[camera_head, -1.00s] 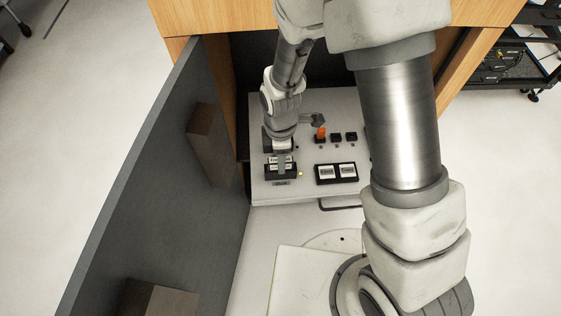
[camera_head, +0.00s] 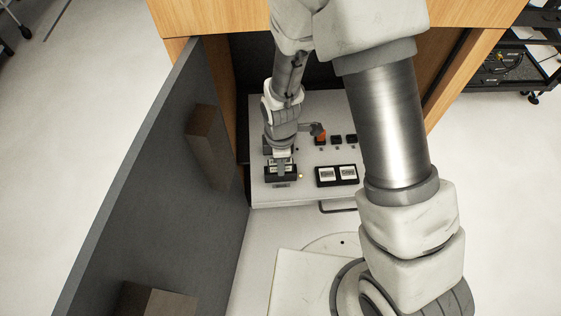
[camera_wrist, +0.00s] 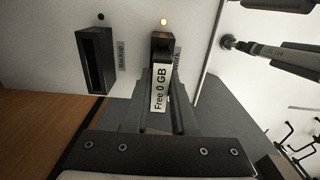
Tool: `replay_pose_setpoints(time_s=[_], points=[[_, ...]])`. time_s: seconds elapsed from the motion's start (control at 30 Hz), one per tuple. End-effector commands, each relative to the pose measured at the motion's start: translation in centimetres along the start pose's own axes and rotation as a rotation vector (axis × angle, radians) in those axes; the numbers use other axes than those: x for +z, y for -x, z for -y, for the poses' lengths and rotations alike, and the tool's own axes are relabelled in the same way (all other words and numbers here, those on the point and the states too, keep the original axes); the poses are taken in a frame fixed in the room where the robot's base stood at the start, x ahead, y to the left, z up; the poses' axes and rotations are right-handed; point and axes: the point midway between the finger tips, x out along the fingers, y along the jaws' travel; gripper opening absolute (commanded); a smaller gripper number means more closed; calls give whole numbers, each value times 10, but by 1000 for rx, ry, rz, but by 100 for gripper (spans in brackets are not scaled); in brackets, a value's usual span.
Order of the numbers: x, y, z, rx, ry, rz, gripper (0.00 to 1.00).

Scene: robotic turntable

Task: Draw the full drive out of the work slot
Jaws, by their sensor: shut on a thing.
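In the wrist view the drive (camera_wrist: 160,88), with a white label reading "Free 0 GB", is between the two fingers of my gripper (camera_wrist: 162,100), which is shut on it. Its far end lies at the black work slot (camera_wrist: 162,40), beside the "Work" label. How deep it sits in the slot is hidden. In the head view my gripper (camera_head: 281,158) points down over the work slot (camera_head: 281,173) at the front left of the light panel. A small amber light (camera_wrist: 163,20) glows beside the slot.
The empty backup slot (camera_wrist: 95,60) is beside the work slot. A black holder with two white-labelled drives (camera_head: 336,176) stands to the right. An orange part (camera_head: 319,134) and small black parts are behind. A dark partition (camera_head: 165,170) stands close on the left.

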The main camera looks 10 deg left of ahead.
Motion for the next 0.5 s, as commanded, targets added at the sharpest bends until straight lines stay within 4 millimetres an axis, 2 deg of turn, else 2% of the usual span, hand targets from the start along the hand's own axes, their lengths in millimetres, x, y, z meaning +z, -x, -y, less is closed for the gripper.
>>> replay_pose_setpoints(time_s=[0.27,0.5], points=[[0,2,0,0,0,0,0],[0,11,0,0,0,0,0]])
